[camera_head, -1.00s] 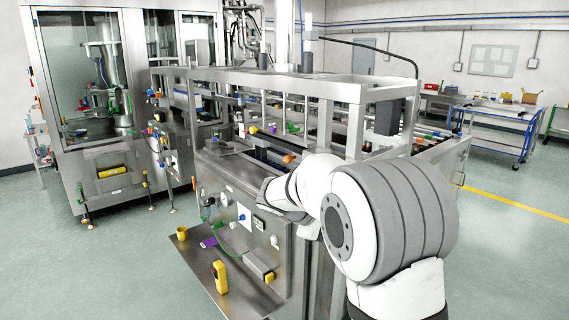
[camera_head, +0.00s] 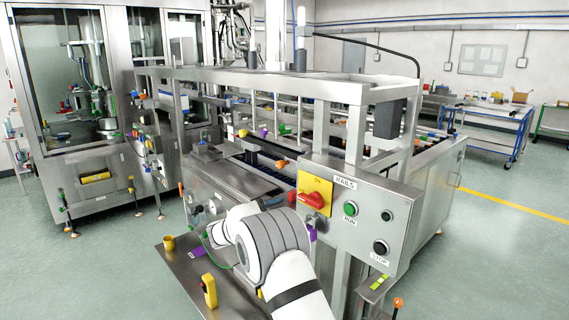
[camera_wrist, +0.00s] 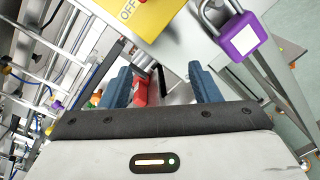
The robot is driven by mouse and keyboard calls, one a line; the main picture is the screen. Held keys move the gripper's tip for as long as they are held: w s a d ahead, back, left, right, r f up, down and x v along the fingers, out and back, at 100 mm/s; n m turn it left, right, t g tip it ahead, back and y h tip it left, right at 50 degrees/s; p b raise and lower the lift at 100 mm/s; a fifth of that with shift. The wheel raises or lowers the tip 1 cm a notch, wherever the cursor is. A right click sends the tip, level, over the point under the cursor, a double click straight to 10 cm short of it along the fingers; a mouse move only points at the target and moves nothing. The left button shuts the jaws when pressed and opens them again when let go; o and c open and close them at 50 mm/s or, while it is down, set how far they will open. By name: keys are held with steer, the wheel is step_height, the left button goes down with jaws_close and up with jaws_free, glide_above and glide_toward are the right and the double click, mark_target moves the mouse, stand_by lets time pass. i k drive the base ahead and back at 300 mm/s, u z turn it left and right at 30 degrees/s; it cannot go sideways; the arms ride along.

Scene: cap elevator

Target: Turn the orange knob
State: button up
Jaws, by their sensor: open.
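A red-orange rotary knob (camera_head: 311,200) sits on a yellow plate (camera_head: 317,184) marked ON, at the left end of a grey control box. In the wrist view the knob's red handle (camera_wrist: 140,90) shows between my gripper's fingers, nearer the left one, below the yellow plate (camera_wrist: 140,14) with OFF legible. My gripper (camera_wrist: 162,86) is open, its two blue fingers on either side of the handle. I cannot tell whether a finger touches it. In the head view my fingers are hidden behind my arm.
A purple padlock (camera_wrist: 240,36) hangs beside the plate, close to the right finger. The grey control box (camera_head: 364,213) also carries a green RUN button (camera_head: 350,209) and a black STOP button (camera_head: 380,247). Frame bars stand close by. Open floor lies at the right.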

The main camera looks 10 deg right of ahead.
mark_target(280, 165)
steer(key=i, duration=1.2)
steer(key=u, duration=0.1)
